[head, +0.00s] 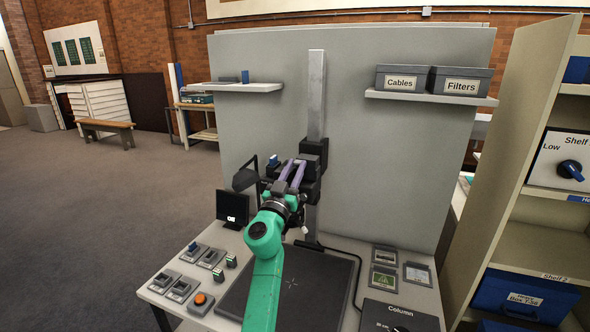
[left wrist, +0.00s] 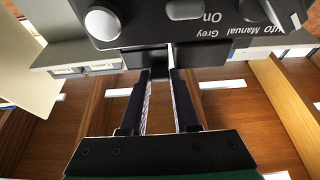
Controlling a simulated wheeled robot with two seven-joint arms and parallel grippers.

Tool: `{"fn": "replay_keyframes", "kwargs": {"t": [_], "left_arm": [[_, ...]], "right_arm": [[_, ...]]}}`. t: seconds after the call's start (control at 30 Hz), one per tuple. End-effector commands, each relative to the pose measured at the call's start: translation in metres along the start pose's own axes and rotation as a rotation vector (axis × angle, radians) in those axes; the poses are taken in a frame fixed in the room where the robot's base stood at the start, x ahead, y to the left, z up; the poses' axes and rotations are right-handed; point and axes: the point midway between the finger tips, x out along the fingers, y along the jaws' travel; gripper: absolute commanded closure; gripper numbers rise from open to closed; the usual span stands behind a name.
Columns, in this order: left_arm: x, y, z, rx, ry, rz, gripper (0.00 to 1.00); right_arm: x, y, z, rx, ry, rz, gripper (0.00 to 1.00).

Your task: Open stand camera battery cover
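The stand camera (head: 312,152) is a dark body on a tall grey column (head: 317,95). Its underside controls fill the top of the left wrist view: a dark panel (left wrist: 215,30) with upside-down "On", "Manual" and "Grey" lettering and pale knobs. My left gripper (head: 291,171) reaches up to the camera from the front. In the left wrist view its two dark fingers (left wrist: 164,78) stand apart with a gap between them, tips close to the camera's lower edge. I cannot tell whether they touch it. The battery cover cannot be made out clearly. My right gripper is not in view.
Below, the table holds a dark mat (head: 322,292), a small monitor (head: 233,207) reading "Off", and several small framed items. Shelves with "Cables" (head: 401,79) and "Filters" (head: 460,81) boxes hang behind. A tall shelf unit (head: 497,190) bounds the right side.

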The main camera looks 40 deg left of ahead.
Motion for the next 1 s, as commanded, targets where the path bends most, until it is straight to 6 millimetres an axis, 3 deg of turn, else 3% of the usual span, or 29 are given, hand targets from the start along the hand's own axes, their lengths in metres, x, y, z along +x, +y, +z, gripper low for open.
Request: {"fn": "replay_keyframes", "kwargs": {"t": [0.47, 1.0], "left_arm": [[0.002, 0.002, -0.004, 0.054, -0.002, 0.025, 1.0], [0.009, 0.014, -0.023, 0.449, -0.003, 0.189, 1.0]], "right_arm": [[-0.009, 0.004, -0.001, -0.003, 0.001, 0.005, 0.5], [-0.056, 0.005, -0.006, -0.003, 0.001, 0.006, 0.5]]}}
